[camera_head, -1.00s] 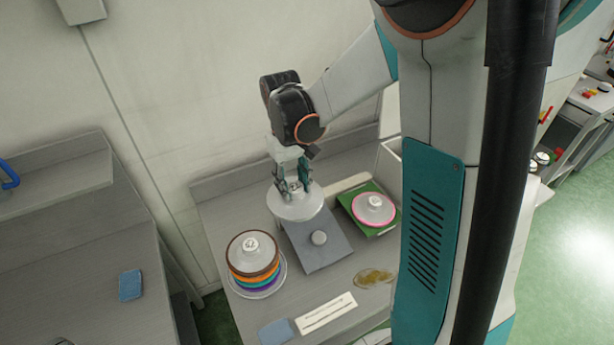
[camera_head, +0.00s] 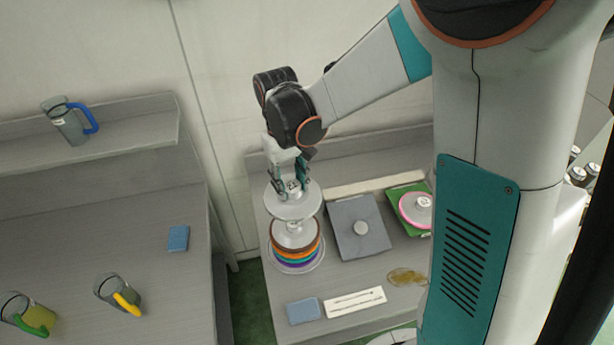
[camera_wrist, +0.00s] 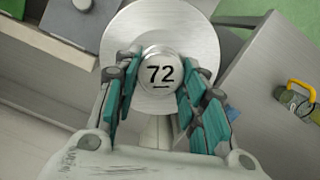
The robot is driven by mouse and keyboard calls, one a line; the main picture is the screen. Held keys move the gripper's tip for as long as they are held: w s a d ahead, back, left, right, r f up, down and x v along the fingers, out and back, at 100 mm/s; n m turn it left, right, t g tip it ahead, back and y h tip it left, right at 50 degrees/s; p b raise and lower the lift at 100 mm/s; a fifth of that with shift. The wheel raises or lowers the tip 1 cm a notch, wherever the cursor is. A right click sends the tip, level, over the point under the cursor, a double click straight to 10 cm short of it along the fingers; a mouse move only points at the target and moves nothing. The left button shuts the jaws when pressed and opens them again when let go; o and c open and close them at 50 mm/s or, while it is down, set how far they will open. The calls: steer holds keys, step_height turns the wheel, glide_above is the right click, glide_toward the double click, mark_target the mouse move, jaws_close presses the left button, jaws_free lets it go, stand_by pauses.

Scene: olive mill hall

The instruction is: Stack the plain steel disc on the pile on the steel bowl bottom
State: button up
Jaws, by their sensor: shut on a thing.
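My gripper (camera_head: 292,184) is shut on the knob of the plain steel disc (camera_head: 284,207). In the wrist view the disc (camera_wrist: 200,50) lies under the fingers (camera_wrist: 163,95), and its knob (camera_wrist: 160,73) reads "72". In the head view the held disc appears over the back of the pile (camera_head: 296,240), a stack of discs with brown, orange, blue and purple rims. The pile stands on the steel bowl bottom (camera_head: 319,264), whose rim shows around its base. The held disc partly covers the pile's top; I cannot tell the exact gap between them. The pile is hidden in the wrist view.
Right of the pile is a grey plate with a round knob (camera_head: 343,241). Beyond it a pink-rimmed disc (camera_head: 407,216) sits on a green mat (camera_head: 398,192). A blue cloth (camera_head: 303,311), a white strip (camera_head: 355,302) and a brownish spill (camera_head: 407,277) lie in front. Jugs (camera_head: 112,290) stand on the left bench.

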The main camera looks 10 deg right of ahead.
mark_target(293, 202)
step_height(293, 202, down, 8)
steer(key=b, duration=0.7)
steer(key=shift+f, duration=0.15)
steer(key=shift+d, duration=0.15)
